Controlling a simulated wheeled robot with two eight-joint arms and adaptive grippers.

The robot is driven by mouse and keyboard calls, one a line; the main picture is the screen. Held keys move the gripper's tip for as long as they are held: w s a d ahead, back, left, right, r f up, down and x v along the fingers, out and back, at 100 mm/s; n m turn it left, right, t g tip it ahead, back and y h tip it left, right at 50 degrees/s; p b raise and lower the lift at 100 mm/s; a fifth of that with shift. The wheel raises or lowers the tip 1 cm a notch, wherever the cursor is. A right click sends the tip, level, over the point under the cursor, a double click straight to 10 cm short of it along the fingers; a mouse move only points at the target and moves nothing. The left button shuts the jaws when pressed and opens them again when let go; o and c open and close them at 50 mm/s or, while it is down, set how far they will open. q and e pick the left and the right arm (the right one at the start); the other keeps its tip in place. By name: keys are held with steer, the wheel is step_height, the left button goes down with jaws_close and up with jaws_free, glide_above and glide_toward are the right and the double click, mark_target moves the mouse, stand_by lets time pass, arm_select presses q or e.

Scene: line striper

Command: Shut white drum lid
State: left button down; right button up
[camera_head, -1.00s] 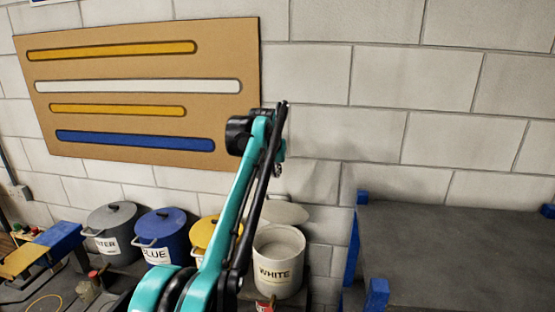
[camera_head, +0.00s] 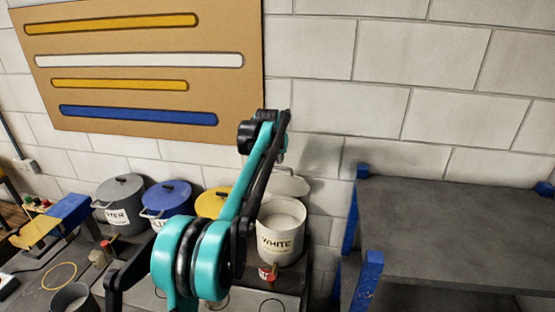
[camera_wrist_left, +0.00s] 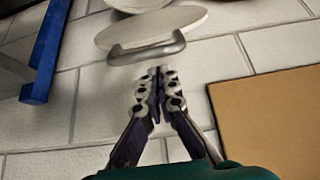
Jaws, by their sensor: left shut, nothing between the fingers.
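The white drum (camera_head: 281,240), labelled WHITE, stands open against the wall, its pale contents showing. Its lid (camera_head: 288,184) is tilted up behind the rim, near the wall. In the left wrist view the lid (camera_wrist_left: 165,24) shows as a pale disc with a grey bar handle (camera_wrist_left: 146,52), and part of the drum (camera_wrist_left: 138,3) shows at the top edge. My left gripper (camera_wrist_left: 158,72) is shut and empty, its fingertips close to the handle; I cannot tell whether they touch. In the head view my left arm hides most of the gripper. My right gripper is out of view.
A yellow drum (camera_head: 211,204), a blue drum (camera_head: 168,201) and a grey drum (camera_head: 121,200) stand lidded to the left. A small red-labelled can (camera_head: 267,273) is in front of the white drum. A dark shelf with blue posts (camera_head: 450,230) stands to the right.

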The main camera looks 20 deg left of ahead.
arm_select(q)
steer(key=shift+s+d, duration=0.15)
steer(key=shift+s, duration=0.45)
steer(key=shift+w+f, duration=0.2)
steer(key=shift+s, duration=0.1)
